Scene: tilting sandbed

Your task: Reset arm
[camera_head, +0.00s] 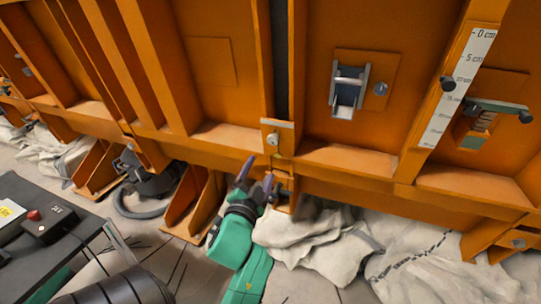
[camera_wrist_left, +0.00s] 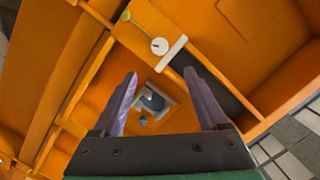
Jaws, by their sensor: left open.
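My left gripper (camera_head: 258,172) is at the end of my green arm, low in front of the orange sandbed frame (camera_head: 225,143). Its two purple fingers are apart, and I see nothing between them. A small pale plate with a bolt (camera_head: 271,136) is on the frame just above the fingertips. In the left wrist view the open fingers (camera_wrist_left: 160,73) point at the orange structure, with a white round knob (camera_wrist_left: 159,46) and a pale bar beyond the tips. Whether the fingers touch the frame I cannot tell. My right gripper is in neither view.
A metal bracket (camera_head: 348,88) and a scale strip (camera_head: 460,85) are on the orange wall. Pale sacks (camera_head: 315,240) lie below, right of my left arm. A dark table (camera_head: 40,200) with a red-buttoned box (camera_head: 46,225) stands at left. Orange feet jut out low down.

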